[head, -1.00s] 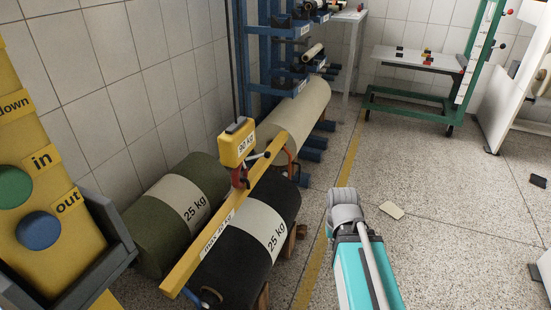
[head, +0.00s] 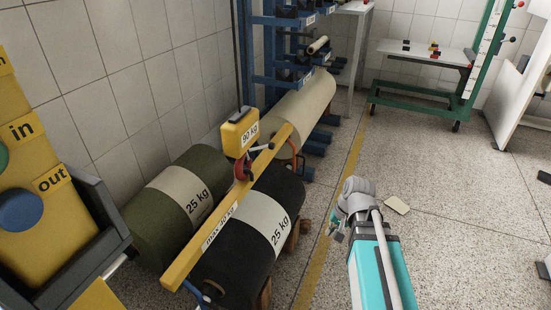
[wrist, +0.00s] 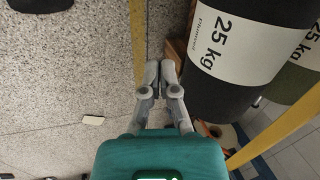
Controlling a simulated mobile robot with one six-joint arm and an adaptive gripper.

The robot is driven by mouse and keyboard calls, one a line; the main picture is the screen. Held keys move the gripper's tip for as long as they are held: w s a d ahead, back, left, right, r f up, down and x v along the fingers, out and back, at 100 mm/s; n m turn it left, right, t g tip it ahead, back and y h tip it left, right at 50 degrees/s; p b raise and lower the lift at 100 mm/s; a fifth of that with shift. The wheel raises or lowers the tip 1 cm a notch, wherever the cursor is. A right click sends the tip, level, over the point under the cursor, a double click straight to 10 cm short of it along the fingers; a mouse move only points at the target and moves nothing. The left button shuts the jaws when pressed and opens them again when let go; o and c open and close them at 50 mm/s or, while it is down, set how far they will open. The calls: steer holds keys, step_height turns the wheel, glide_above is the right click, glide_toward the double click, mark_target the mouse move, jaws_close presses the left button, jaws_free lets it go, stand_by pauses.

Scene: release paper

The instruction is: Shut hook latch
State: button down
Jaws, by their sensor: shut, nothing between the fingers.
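The red hook (head: 242,167) hangs below the yellow 90 kg hoist block (head: 240,132) and meets the yellow lifting beam (head: 228,207). Its latch is too small to make out. The beam lies above the black 25 kg roll (head: 246,262). My gripper (head: 334,236) is to the right of the hook and the black roll, apart from both. In the wrist view my gripper (wrist: 161,66) has its fingertips together with nothing between them, beside the black roll (wrist: 228,85). The hook is not visible in the wrist view.
A green 25 kg roll (head: 150,226) and a beige roll (head: 305,100) lie near the wall. A yellow control panel (head: 40,170) with buttons stands at left. A blue rack (head: 285,50) stands behind. Open floor (head: 450,200) lies to the right.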

steer(key=w+a+r+m+t+y+b, duration=0.1)
steer(key=w+a+m+t+y+b, duration=0.1)
steer(key=w+a+m+y+b, duration=0.35)
steer(key=w+a+r+m+t+y+b, duration=0.1)
steer(key=w+a+m+y+b, duration=0.35)
steer(key=w, duration=0.45)
steer(key=w+d+r+m+t+y+b, duration=0.2)
steer(key=w+r+m+y+b, duration=0.1)
steer(key=w+r+m+y, duration=0.2)
steer(key=shift+w+d+m+t, duration=0.35)
steer(key=shift+w+m, duration=0.1)
steer(key=shift+m, duration=0.25)
steer(key=shift+a, duration=0.1)
steer(key=w+a+r+p, duration=0.2)
steer(key=a+r+p, duration=0.3)
steer(key=a, duration=0.5)
steer(key=shift+w, duration=0.2)
steer(key=shift+d+r, duration=0.1)
